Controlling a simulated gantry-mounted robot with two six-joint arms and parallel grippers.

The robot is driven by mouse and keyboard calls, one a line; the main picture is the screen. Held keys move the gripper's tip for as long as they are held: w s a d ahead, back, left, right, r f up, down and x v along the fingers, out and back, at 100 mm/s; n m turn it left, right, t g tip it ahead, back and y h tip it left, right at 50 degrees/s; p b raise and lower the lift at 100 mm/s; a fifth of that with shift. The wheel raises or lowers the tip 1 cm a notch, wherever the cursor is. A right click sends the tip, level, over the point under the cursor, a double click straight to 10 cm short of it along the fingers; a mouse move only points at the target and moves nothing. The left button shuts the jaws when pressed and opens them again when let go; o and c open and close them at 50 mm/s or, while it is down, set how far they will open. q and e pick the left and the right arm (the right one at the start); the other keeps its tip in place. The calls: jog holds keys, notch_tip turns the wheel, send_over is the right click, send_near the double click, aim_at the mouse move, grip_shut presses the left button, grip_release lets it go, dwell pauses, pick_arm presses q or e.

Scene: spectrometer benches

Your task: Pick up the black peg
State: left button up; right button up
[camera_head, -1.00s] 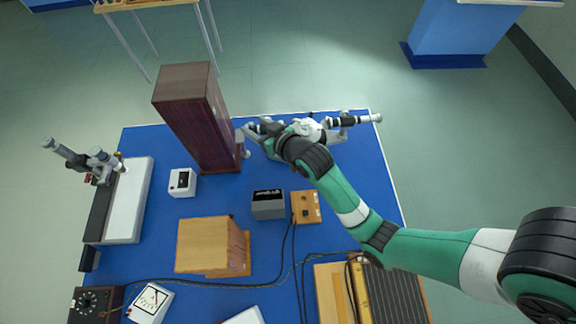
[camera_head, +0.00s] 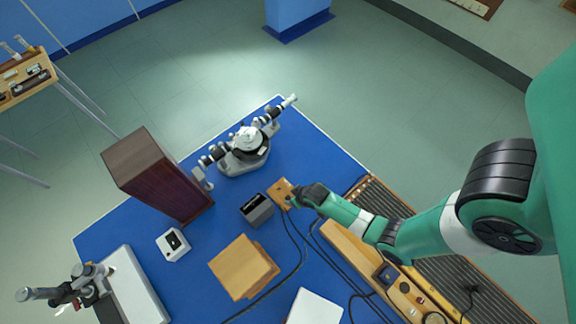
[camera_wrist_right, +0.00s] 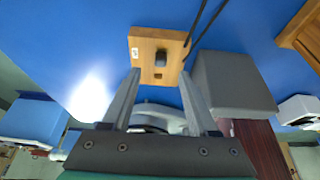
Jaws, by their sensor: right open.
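The black peg (camera_wrist_right: 161,57) stands on a small wooden block (camera_wrist_right: 141,45) with a white label, in the right wrist view. A second small dark spot, perhaps a hole, lies beside it on the block. My right gripper (camera_wrist_right: 160,73) is open, with its two fingers pointing at the block and nothing between them. In the head view the right arm's hand is right at the wooden block (camera_head: 279,190) and covers part of it; the peg cannot be made out there. My left gripper is in neither view.
A grey box (camera_head: 256,209) sits close beside the block. A spectrometer (camera_head: 245,150) and a tall dark wooden box (camera_head: 160,180) stand behind. Black cables (camera_head: 303,245) run across the blue table near the block. A long ribbed wooden unit (camera_head: 395,283) lies at the front right.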

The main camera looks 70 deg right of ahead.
aim_at(289, 198)
jog(key=shift+w+d+f, duration=0.1)
jog(key=shift+w+f, duration=0.05)
jog(key=shift+f, duration=0.35)
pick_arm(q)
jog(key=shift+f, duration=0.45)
pick_arm(e)
jog(key=shift+r, duration=0.1)
jog(key=b+x, duration=0.4)
jog(key=shift+f, duration=0.45)
jog(key=shift+w+f+b, duration=0.15)
jog(key=shift+f+b, duration=0.1)
jog(key=shift+b, duration=0.2)
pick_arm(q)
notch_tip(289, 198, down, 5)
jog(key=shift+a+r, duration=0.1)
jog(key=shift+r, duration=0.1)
pick_arm(e)
jog(key=shift+r, duration=0.15)
grip_shut()
